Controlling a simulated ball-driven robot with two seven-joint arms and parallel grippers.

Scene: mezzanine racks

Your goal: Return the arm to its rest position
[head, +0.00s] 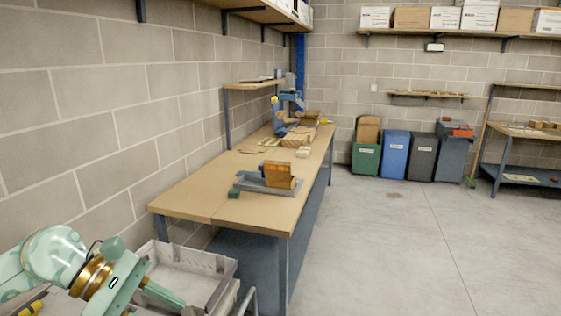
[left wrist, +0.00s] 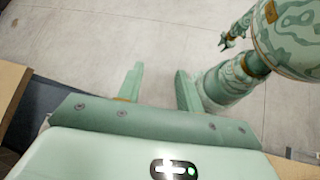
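My left arm comes in at the lower left of the head view. Its gripper (head: 163,293) is over the grey tote (head: 222,284), beside the near end of the workbench. In the left wrist view the left gripper (left wrist: 158,78) has its two fingers apart, with only bare floor visible between them. Nothing is held. What seems to be my right gripper (left wrist: 229,41) shows small at the upper right of the left wrist view, hanging over the floor. Its fingers are too small to judge. My right arm is not in the head view.
A shelf (head: 250,85) stands above. Several bins (head: 394,155) stand at the back wall. The floor (head: 400,250) at right is clear.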

